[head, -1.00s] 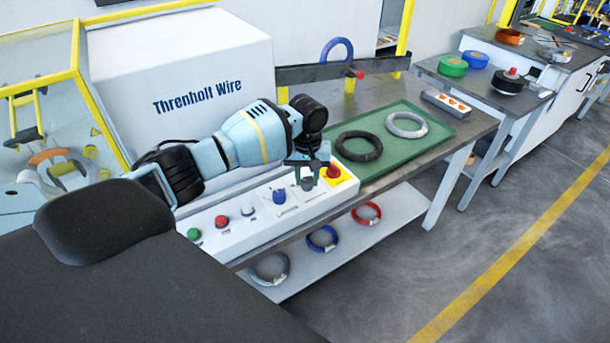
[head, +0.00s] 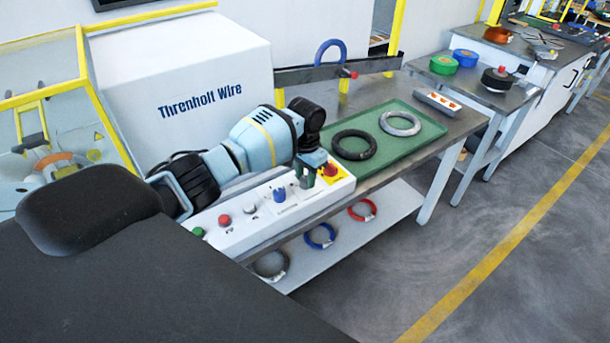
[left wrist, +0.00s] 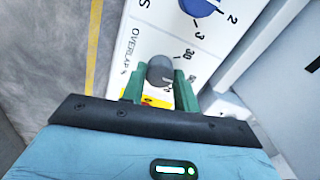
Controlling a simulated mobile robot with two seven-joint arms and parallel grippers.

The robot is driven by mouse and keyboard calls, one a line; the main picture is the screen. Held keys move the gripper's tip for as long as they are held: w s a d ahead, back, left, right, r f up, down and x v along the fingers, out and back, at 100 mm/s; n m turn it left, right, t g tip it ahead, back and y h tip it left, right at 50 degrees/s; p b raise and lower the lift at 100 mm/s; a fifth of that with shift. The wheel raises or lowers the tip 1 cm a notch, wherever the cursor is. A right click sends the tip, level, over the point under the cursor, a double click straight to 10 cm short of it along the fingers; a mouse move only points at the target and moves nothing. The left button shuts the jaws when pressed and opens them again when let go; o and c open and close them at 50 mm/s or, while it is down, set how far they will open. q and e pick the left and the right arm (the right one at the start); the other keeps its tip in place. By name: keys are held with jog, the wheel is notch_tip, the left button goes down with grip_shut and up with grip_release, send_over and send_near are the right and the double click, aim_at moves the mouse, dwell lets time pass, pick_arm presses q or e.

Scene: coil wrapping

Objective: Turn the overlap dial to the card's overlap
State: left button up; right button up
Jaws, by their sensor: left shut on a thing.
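The overlap dial (left wrist: 160,70) is a grey knob on the white control panel. In the left wrist view the printed word OVERLAP is beside it, with a 30 mark and another mark partly covered by a finger. My left gripper (left wrist: 160,88) has its green fingers shut on the knob's sides. In the head view my left gripper (head: 307,178) is down at the panel (head: 240,235), and its fingers mostly hide the dial. I cannot read the dial's pointer. I cannot make out the card. My right gripper is not in view.
A blue dial (head: 280,193) is beside the overlap dial, and a red button on a yellow base (head: 340,178) is on the other side. A green tray (head: 405,150) with black and grey coils lies behind the panel's end. Coloured coils lie on the lower shelf (head: 385,215).

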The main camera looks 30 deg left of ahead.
aim_at(305, 179)
pick_arm(q)
jog(key=shift+f+m, duration=0.1)
jog(key=shift+m, duration=0.2)
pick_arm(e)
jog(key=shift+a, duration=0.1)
pick_arm(q)
jog(key=o, duration=1)
notch_tip(305, 179, up, 7)
jog(key=shift+f+p, duration=0.2)
jog(key=shift+p, duration=0.15)
jog(key=shift+r, duration=0.7)
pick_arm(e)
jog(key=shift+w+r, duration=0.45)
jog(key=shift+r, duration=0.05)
pick_arm(q)
jog(key=shift+f, duration=0.1)
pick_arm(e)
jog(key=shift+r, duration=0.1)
